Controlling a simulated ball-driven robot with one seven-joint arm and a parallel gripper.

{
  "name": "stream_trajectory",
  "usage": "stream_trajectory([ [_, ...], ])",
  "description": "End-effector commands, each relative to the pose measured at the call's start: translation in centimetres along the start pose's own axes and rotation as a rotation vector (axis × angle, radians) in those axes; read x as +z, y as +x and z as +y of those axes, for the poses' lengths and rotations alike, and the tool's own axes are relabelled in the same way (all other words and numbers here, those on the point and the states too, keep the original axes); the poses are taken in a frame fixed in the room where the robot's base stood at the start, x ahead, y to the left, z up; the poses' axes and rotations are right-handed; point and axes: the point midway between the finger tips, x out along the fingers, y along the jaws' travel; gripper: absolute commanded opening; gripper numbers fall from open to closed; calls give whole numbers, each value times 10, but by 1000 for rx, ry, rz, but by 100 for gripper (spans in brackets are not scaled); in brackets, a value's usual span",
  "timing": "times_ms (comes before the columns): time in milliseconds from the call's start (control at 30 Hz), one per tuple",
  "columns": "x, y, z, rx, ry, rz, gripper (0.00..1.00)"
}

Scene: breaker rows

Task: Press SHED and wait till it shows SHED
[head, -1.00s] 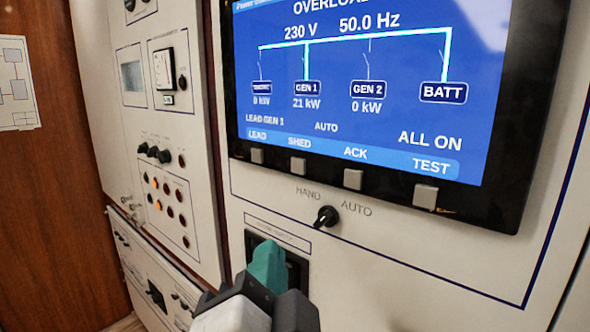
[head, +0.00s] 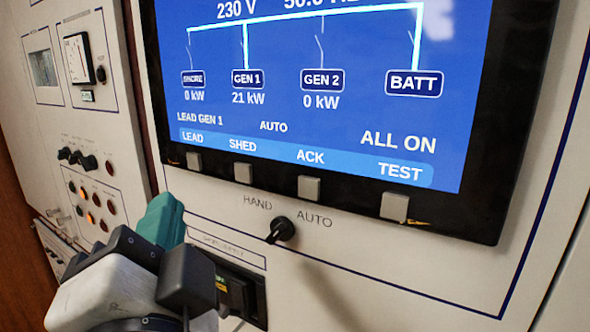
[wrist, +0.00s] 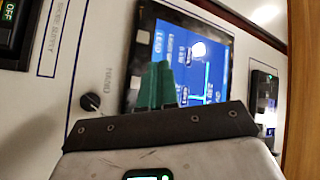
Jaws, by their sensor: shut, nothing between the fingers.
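The blue screen (head: 330,90) sits in a black frame and shows ALL ON, AUTO and LEAD GEN 1, with GEN 1 at 21 kW. Grey buttons lie in the frame below the labels LEAD, SHED, ACK and TEST. The SHED button (head: 243,173) is the second from the left, under the word SHED. My gripper (head: 165,215), with teal fingers, is shut and empty, below and left of the LEAD button (head: 194,161), apart from the buttons in the picture. In the wrist view the teal fingers (wrist: 156,85) overlap the screen's lower edge; the SHED button cannot be made out there.
A HAND/AUTO knob (head: 281,231) stands out from the panel below the buttons. A dark breaker (head: 238,292) sits behind and right of my gripper. A panel with small lamps and knobs (head: 92,200) is at the left.

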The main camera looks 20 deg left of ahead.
Motion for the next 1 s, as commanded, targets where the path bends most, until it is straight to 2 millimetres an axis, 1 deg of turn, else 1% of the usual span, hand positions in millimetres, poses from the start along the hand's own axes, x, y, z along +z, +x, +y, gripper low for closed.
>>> stream_trajectory([
  [100,-10,11,8,1,-1,4,0],
  [300,-23,30,21,1,0,2,0],
  [500,-33,44,32,1,-1,2,0],
  [700,-38,50,37,-1,0,2,0],
  [1000,-38,51,37,-1,0,1,0],
])
